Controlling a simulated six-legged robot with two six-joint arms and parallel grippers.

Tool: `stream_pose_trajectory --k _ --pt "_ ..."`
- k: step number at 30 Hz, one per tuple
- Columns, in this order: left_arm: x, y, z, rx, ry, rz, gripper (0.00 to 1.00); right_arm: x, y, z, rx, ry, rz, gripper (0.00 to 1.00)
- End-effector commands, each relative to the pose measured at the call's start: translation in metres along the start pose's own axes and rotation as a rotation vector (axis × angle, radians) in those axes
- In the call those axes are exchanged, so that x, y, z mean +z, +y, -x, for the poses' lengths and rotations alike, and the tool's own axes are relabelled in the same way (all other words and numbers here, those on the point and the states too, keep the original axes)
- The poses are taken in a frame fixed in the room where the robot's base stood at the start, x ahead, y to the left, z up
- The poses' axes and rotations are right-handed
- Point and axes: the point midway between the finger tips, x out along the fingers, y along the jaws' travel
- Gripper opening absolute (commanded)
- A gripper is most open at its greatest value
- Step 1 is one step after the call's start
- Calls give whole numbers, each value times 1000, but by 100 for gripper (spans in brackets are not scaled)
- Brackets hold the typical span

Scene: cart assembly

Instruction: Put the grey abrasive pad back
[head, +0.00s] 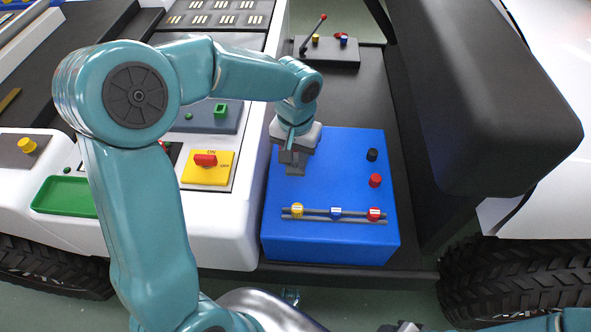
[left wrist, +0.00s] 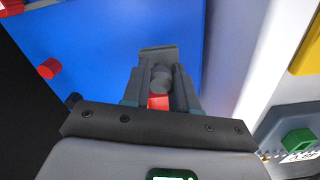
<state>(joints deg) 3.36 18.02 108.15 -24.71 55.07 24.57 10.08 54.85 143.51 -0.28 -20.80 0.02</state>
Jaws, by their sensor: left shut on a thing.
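My left gripper (head: 294,150) is over the far left part of the blue box (head: 320,247), pointing down. It is shut on a grey piece, which I take to be the grey abrasive pad (head: 295,170). In the left wrist view, the left gripper (left wrist: 162,85) has its fingers on both sides of a grey rounded grip, with the flat grey pad (left wrist: 158,53) beyond it. A small red patch shows between the fingers. I cannot tell whether the pad touches the box top. Only part of my right arm shows at the bottom right edge; its gripper is unclear.
The blue box bears a black knob (head: 372,155), a red knob (head: 375,181) and a grey rail (head: 315,214) with yellow, blue and red pieces. Left are a yellow plate with a red switch (head: 205,160) and a green tray (head: 65,196). A lever panel (head: 330,52) stands behind.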

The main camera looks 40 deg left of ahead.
Motion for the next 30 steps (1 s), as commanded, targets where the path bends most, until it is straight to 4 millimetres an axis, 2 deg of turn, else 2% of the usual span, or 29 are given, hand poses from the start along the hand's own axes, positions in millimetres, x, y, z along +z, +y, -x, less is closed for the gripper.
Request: stream_pose_trajectory --k 1,3,6,19,20,22,30 --pt "1 0 -14 -1 -6 0 0 0 2 -5 0 0 0 43" --pt "1 0 -28 -1 -6 1 0 0 3 -8 0 0 0 43" --pt "1 0 -42 0 -3 1 0 0 4 -11 0 0 0 43" --pt "1 0 -50 0 -2 0 0 0 5 -14 0 0 0 43" --pt "1 0 -49 0 -1 0 31 0 5 -14 0 0 0 43" --pt "1 0 -48 0 -2 0 53 0 5 -13 0 0 0 43" --pt "1 0 -48 0 -2 0 53 0 4 -13 0 0 0 43"
